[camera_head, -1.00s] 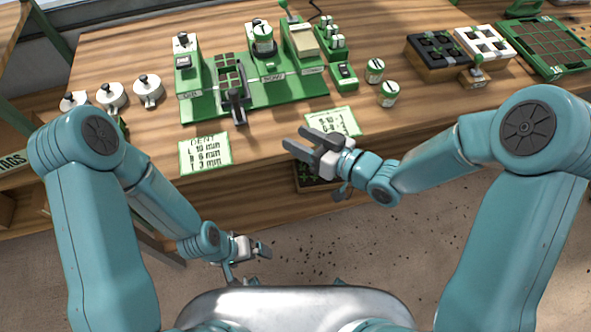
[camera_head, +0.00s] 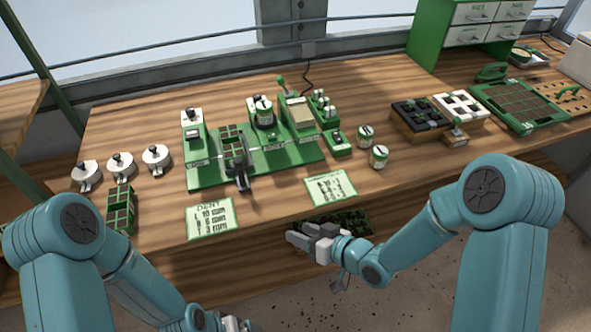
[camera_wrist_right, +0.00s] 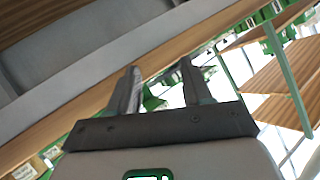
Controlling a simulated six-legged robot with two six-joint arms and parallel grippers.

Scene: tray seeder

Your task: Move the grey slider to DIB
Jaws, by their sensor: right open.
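The green machine (camera_head: 275,165) stands mid-bench, with several stations in a row. A dark grey handle (camera_head: 242,180), apparently the grey slider, sticks out at its front left below a green cell tray (camera_head: 232,143). Station labels are too small to read for certain, so I cannot tell which is DIB. My right gripper (camera_head: 298,236) is open and empty at the bench's front edge, right of and nearer than the handle; its spread fingers also show in the right wrist view (camera_wrist_right: 160,75). My left gripper (camera_head: 235,324) is partly cut off at the bottom edge.
Two written cards (camera_head: 211,217) (camera_head: 330,188) lie along the front. Several white lidded pots (camera_head: 156,157) and a green cell block (camera_head: 119,210) stand left. Two small jars (camera_head: 379,157), a black-topped box (camera_head: 418,118) and a green tray (camera_head: 520,105) are right. The bench between the cards is clear.

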